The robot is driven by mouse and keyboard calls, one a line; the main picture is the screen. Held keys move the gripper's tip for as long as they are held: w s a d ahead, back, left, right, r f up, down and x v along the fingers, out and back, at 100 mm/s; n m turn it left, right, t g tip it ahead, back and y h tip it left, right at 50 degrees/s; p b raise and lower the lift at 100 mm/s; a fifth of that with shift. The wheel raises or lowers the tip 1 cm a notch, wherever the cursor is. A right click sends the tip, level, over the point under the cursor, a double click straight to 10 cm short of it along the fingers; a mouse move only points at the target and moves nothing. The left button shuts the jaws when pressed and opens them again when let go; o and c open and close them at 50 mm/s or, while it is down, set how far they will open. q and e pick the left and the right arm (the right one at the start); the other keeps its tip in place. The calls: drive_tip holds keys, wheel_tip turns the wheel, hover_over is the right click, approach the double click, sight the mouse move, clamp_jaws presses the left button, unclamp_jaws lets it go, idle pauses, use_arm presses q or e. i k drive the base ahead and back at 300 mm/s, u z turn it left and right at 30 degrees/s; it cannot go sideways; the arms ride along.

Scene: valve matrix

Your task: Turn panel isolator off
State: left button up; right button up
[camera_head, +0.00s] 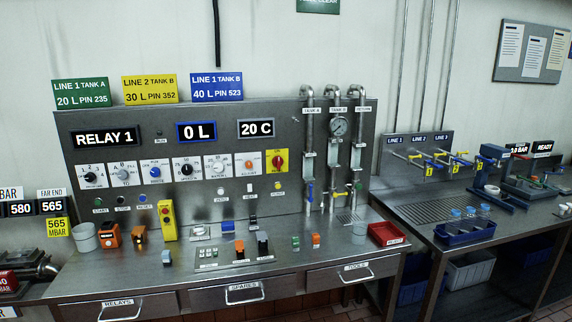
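A red rotary switch (279,161) on a yellow plate sits at the right end of the row of knobs on the grey steel control panel (345,118). It looks like the panel isolator. Its handle appears roughly upright, with small lettering above it that seems to read ON. A small yellow lamp or button (278,186) is below it. Neither of my grippers is in view, and nothing covers the switch.
The steel bench (300,255) below carries a yellow control box (167,220), orange blocks, relays and a red tray (387,234). Vertical pipes (309,150) with a gauge stand right of the switch. A second bench (480,225) with valves and blue bins is further right.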

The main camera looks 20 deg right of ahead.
sight(277, 161)
drive_tip(key=z, duration=0.3)
drive_tip(key=i, duration=1.1)
drive_tip(key=u, duration=0.1)
